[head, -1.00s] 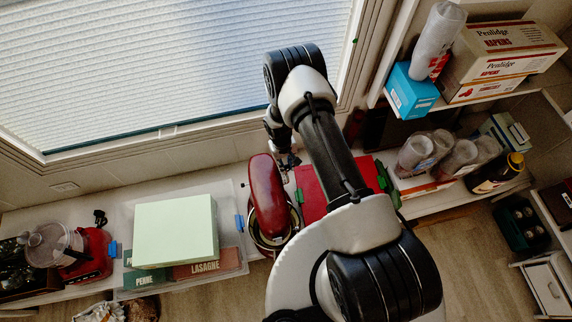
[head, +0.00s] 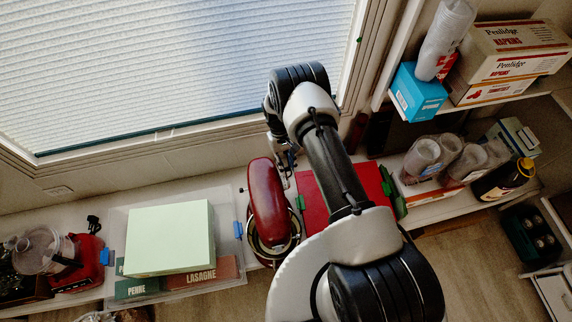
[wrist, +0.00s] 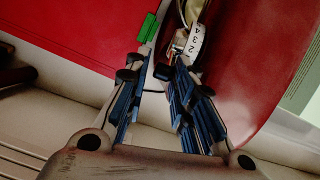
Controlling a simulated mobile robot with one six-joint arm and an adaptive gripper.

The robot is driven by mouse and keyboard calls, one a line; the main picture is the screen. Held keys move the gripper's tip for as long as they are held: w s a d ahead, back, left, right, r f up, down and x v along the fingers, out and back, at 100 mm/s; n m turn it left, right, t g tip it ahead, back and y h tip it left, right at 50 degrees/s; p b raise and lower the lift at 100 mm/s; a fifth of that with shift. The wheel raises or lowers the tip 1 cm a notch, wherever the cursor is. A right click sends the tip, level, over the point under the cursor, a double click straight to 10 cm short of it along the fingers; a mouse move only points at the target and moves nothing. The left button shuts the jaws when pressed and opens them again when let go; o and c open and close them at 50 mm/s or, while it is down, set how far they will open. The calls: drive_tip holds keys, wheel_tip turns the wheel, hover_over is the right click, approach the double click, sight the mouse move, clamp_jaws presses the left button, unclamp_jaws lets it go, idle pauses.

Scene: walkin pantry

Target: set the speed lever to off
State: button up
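The red stand mixer (head: 268,198) stands on the counter under the window, its long red head seen from above. In the wrist view its glossy red body (wrist: 260,60) fills the right side. A pale band with dark marks (wrist: 195,42) shows on it, with a small dark knob (wrist: 163,72), apparently the speed lever, just below. My gripper (wrist: 155,72) is open, its blue-padded fingers on either side of the knob; I cannot tell if either touches it. In the head view my gripper (head: 286,160) is beside the mixer head's back end, partly hidden by my arm.
On the left are a clear bin (head: 160,285) with a pale green box (head: 170,240) and a red food processor (head: 88,262). Clear cups (head: 422,157) and a dark bottle (head: 500,180) stand right.

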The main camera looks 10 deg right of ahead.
drive_tip(key=v, duration=1.2)
idle(0.4)
drive_tip(key=s+d+r+m+t, duration=0.1)
drive_tip(key=s+r+t, duration=0.15)
drive_tip(key=r, duration=1.25)
drive_tip(key=s+r+t, duration=0.2)
drive_tip(key=s+r, duration=0.2)
drive_tip(key=r, duration=1.1)
drive_tip(key=s+d+r+t, duration=0.1)
drive_tip(key=s+r+t, duration=0.1)
drive_tip(key=s+r, duration=0.8)
drive_tip(key=s+t, duration=0.2)
drive_tip(key=s, duration=1.1)
drive_tip(key=shift+s+d+f+m+y, duration=0.2)
drive_tip(key=shift+s+f+m+y, duration=0.2)
drive_tip(key=shift+f, duration=0.05)
